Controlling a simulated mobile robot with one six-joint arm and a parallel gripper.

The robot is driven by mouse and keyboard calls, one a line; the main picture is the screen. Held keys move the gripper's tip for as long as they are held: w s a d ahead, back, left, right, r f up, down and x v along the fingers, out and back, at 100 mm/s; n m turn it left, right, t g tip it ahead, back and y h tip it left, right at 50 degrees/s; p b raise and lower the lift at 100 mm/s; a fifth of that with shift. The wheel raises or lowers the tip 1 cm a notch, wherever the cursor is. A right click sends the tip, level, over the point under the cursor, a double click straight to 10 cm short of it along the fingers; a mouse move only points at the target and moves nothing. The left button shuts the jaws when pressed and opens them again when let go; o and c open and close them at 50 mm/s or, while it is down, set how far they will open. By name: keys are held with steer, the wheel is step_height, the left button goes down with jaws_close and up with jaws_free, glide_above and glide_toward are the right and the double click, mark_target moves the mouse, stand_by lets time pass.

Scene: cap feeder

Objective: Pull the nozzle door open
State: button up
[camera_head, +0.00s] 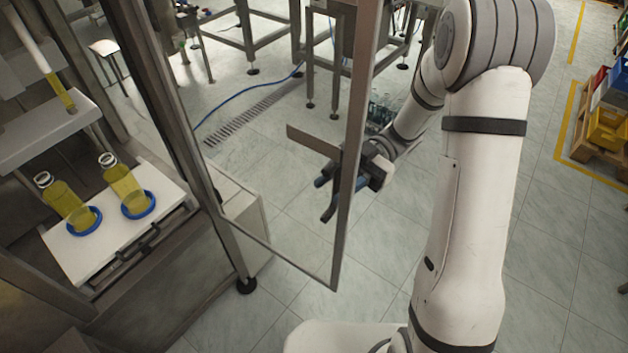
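The nozzle door (345,210) is a clear panel in a metal frame. It stands swung out from the machine, with its free upright edge near the middle of the picture. A flat metal plate (313,141) sticks out to the left at that edge. My gripper (327,198) is at the free edge, below the plate. Its dark fingers show to the left of the upright, spread apart with nothing seen between them. Its body shows to the right, and the upright partly hides it. I cannot tell whether it touches the door.
Inside the machine at left, two yellow bottles (65,205) (122,180) stand in blue rings on a white plate (75,262). Metal stands and a blue hose (240,107) are behind. A pallet with crates (608,128) is at far right. Tiled floor around the door is clear.

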steer(key=p+v, duration=0.1)
steer(key=v, duration=0.7)
steer(key=shift+p, duration=0.4)
steer(key=shift+a, duration=0.1)
